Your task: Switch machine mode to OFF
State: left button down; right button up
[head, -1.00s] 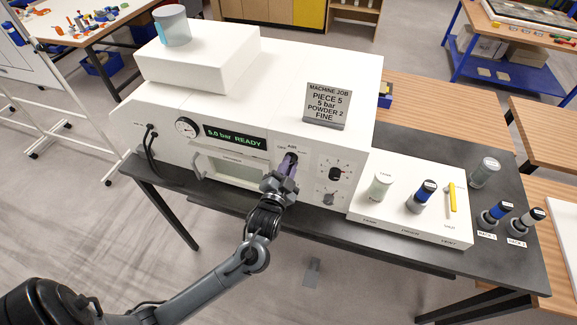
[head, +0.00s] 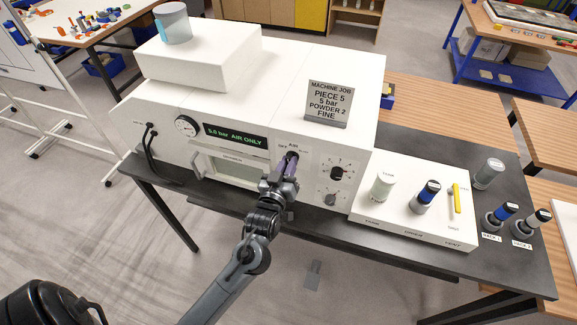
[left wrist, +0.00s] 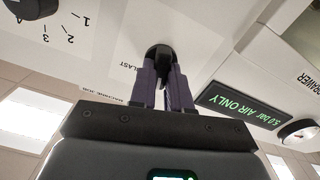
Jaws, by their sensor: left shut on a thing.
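The white machine (head: 290,75) stands on a dark table. Its mode knob, a dark knob on the front panel, sits between my left gripper's (head: 281,172) fingers; in the left wrist view the knob (left wrist: 160,52) shows at the fingertips. The left gripper is shut on it. Labels around the knob read OFF, AIR and BLAST, partly hidden by the gripper. The display (head: 235,136) reads "5.0 bar AIR ONLY"; it also shows upside down in the left wrist view (left wrist: 238,105). My right gripper is not in view.
Two more dials (head: 337,173) sit right of the knob, near the gripper. A job sign (head: 328,103) stands on the machine. A white holder (head: 400,228) with a jar, a blue-banded cylinder and a yellow tool is at right.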

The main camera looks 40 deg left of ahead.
pick_arm(q)
jog(key=shift+a+f+n+b, duration=0.1)
jog(key=shift+n+b, duration=0.45)
jog(key=shift+n, duration=1.25)
jog(key=shift+a+n+b, duration=0.1)
jog(key=shift+n+b, duration=0.45)
jog(key=shift+n, duration=1.25)
jog(key=c, duration=1.1)
grip_release()
